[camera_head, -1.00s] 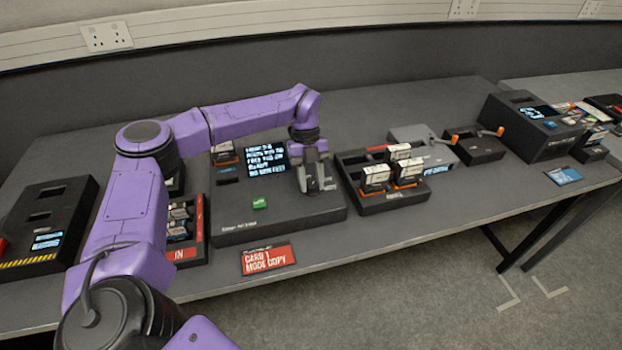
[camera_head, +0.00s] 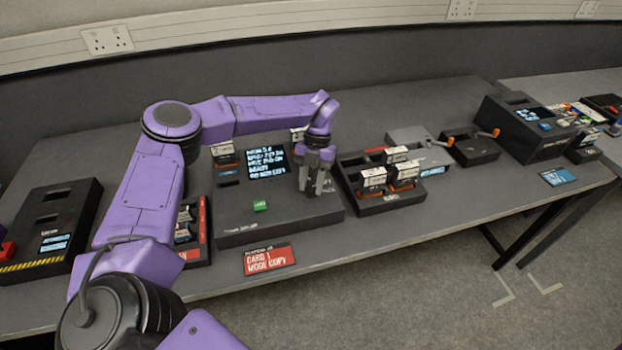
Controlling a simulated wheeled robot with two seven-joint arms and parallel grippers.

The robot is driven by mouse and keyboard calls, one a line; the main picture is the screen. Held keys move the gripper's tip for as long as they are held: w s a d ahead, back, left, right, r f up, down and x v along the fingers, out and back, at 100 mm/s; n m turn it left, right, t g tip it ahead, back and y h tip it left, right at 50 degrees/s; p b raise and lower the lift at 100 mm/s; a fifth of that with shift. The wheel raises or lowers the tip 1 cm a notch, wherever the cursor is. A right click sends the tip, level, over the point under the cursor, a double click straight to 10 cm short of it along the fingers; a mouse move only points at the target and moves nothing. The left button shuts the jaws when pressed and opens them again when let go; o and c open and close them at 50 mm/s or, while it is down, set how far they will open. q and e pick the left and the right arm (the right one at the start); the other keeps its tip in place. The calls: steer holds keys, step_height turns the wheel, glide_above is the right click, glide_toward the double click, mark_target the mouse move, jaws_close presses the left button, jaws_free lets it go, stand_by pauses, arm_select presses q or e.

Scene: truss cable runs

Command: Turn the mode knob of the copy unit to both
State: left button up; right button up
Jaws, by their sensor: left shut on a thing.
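The copy unit (camera_head: 235,228) is a dark box on the bench in the middle of the head view. It has a lit screen (camera_head: 265,163) with lines of text and a green button (camera_head: 261,206). My left gripper (camera_head: 314,190) points down over the right part of its top face. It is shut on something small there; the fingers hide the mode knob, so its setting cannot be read. A red card (camera_head: 269,259) in front of the unit reads "CARD 1 MODE COPY". My right gripper is out of view.
A black tray of cards (camera_head: 385,204) stands right of the unit. Beyond it are a grey box (camera_head: 413,140), a black box with orange-ended levers (camera_head: 470,148) and a larger dark unit (camera_head: 512,135). A red-edged tray (camera_head: 197,250) and a yellow-striped box (camera_head: 45,235) stand to the left.

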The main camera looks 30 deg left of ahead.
arm_select(q)
steer(key=shift+m+y+p, duration=0.3)
steer(key=shift+m+y, duration=0.2)
steer(key=shift+m, duration=0.7)
steer(key=o, duration=1)
steer(key=b+v, duration=0.1)
steer(key=v, duration=0.9)
steer(key=shift+w+r+b, duration=0.15)
steer(key=shift+w+b, duration=0.05)
steer(key=shift+b, duration=0.15)
steer(key=shift+d, duration=0.1)
